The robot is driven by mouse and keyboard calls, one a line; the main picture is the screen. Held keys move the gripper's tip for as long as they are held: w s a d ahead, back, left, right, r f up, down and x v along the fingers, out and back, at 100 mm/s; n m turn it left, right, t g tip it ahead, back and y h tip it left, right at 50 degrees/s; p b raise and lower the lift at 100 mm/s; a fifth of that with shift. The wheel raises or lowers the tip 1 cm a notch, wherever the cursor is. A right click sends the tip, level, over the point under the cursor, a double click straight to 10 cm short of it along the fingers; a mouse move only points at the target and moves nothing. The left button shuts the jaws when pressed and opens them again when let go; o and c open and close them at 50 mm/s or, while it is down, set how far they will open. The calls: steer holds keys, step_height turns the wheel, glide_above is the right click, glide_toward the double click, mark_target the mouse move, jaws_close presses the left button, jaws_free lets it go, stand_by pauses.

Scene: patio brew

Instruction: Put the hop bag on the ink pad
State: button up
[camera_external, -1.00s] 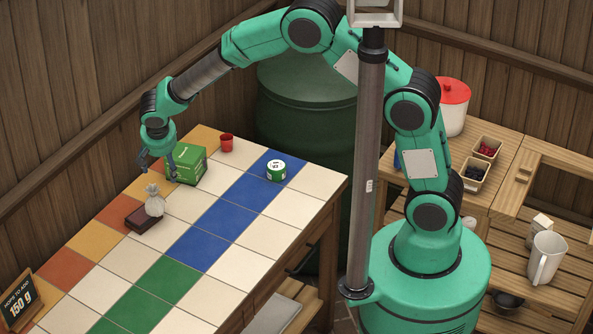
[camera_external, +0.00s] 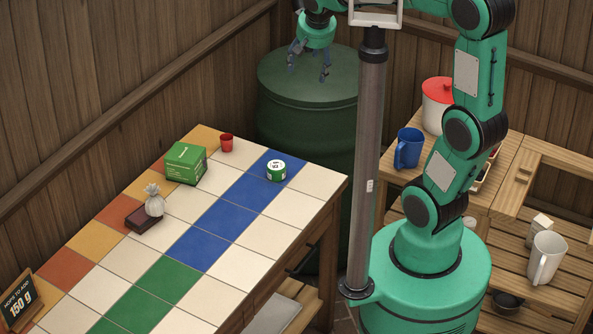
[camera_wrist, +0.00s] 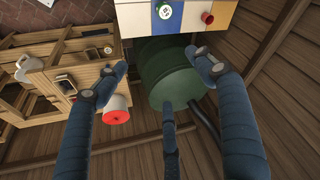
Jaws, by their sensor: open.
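The hop bag (camera_external: 155,203) is a small pale cloth pouch with a tied, gathered neck, upright on the tiled table. The ink pad, a dark brown flat block (camera_external: 140,222), lies at the same spot. The bag's base overlaps the block's far end and appears to rest on it. My gripper (camera_external: 309,76) is open and empty, high over the green barrel and well away from both. In the wrist view its spread fingers (camera_wrist: 158,85) hold nothing; neither bag nor pad shows there.
A green box (camera_external: 186,164), a red cup (camera_external: 226,143) and a green-and-white tin (camera_external: 276,171) stand on the table (camera_external: 262,237). A sign (camera_external: 18,299) is at front left. The green barrel (camera_external: 305,115) is behind. A blue mug (camera_external: 409,148) and red-lidded pot (camera_external: 437,100) stand on the shelf.

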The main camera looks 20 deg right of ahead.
steer(key=s+d+r+t, duration=0.1)
steer(key=s+d+r, duration=0.1)
steer(key=s+d, duration=1.5)
steer(key=shift+s+d+n, duration=0.2)
steer(key=shift+s+n, duration=0.1)
steer(key=shift+s, duration=0.85)
